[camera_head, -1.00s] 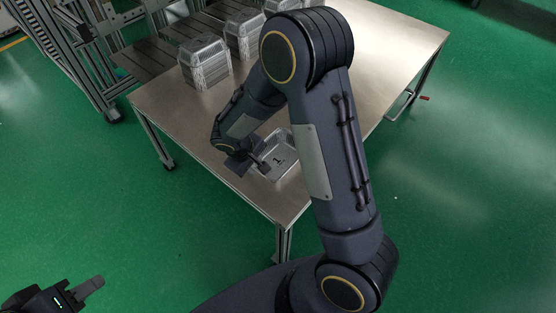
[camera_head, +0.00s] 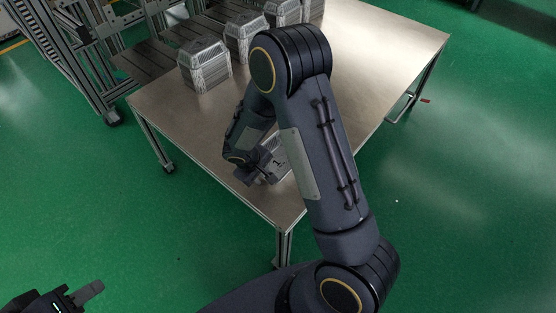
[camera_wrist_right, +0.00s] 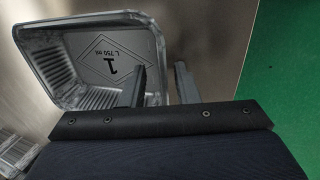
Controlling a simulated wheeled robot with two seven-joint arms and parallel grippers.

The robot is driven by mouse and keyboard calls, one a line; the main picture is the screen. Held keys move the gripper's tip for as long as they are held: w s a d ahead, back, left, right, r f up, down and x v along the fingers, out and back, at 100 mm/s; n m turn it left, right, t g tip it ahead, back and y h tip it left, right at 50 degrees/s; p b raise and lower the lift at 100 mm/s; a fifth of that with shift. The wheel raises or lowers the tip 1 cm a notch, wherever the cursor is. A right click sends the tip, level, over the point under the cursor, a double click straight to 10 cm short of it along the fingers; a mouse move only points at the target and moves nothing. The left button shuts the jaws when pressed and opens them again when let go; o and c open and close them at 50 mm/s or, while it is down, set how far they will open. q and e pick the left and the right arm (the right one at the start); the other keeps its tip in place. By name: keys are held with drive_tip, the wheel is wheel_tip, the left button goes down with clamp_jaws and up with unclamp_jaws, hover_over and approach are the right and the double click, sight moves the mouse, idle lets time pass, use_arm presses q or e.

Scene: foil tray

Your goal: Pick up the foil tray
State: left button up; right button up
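The foil tray (camera_head: 281,165) is a shallow silver tray marked with a 1 on its floor. It sits near the table's front corner, partly hidden by my right arm in the head view. In the right wrist view the tray (camera_wrist_right: 85,52) fills the upper left. My right gripper (camera_wrist_right: 160,67) is open there, one finger over the tray's inside and the other outside, with the side wall's rim between them and a gap showing. In the head view the right gripper (camera_head: 262,175) is at the tray's near left side. My left gripper (camera_head: 90,292) is low at the left, away from the table; its finger gap does not show.
The metal table (camera_head: 190,122) has bare room around the tray and to the right. Several stacks of foil trays (camera_head: 205,66) stand along its back left edge. A metal frame (camera_head: 75,55) stands beyond the left side.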

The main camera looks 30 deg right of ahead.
drive_tip(key=shift+f+b, duration=0.2)
drive_tip(key=shift+b, duration=0.1)
clamp_jaws()
idle(0.4)
